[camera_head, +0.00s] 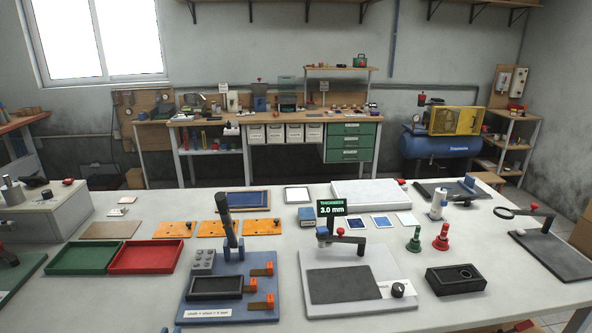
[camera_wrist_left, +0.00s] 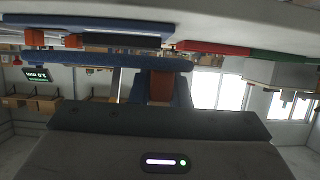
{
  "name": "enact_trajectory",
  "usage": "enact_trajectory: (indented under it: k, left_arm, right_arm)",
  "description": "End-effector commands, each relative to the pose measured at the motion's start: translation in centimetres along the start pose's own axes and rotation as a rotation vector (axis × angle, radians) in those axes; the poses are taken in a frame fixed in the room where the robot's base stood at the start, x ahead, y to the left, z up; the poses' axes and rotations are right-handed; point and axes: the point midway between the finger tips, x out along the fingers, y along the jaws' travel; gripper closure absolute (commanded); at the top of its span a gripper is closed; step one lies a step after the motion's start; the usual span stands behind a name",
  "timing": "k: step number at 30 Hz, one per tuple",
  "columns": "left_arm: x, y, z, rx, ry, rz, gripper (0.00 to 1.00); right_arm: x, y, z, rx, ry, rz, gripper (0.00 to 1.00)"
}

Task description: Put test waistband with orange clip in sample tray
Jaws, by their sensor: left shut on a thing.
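Only two small blue tips of my left gripper (camera_head: 171,330) show at the bottom edge of the head view. In the left wrist view, which is upside down, its blue fingers (camera_wrist_left: 160,88) are shut on an orange-brown piece (camera_wrist_left: 161,84). A long blue bar (camera_wrist_left: 85,63) runs across just beyond the fingers. I cannot tell whether the held piece is the clip of the waistband. A blue board (camera_head: 192,307) carries a black tray (camera_head: 205,295), and orange blocks (camera_head: 269,301) sit along its right side. I cannot tell which tray is the sample tray. My right gripper is not in view.
A green tray (camera_head: 83,272) and a red tray (camera_head: 146,271) lie left of the board. A black lever (camera_head: 224,205) rises from the board. A thickness gauge (camera_head: 345,290) stands to the right, with a black box (camera_head: 441,290) beyond it.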

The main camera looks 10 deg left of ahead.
Motion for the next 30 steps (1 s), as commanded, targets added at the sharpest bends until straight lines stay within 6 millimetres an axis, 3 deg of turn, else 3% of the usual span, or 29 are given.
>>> enact_trajectory:
  k: [9, 15, 21, 30]
  left_arm:
    - [1.3, 9.0, -3.4, 0.042, 0.004, 0.136, 1.00]
    - [1.4, 13.2, -5.7, 0.080, 0.002, 0.208, 1.00]
    - [1.3, 15.0, -6.7, 0.100, 0.000, 0.239, 1.00]
    - [1.4, 15.1, -6.8, 0.104, -0.001, 0.241, 1.00]
  right_arm:
    - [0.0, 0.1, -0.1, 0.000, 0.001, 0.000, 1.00]
    - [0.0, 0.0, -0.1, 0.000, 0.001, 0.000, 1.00]
    - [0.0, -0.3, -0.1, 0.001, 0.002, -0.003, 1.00]
    - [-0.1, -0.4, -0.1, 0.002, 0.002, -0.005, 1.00]
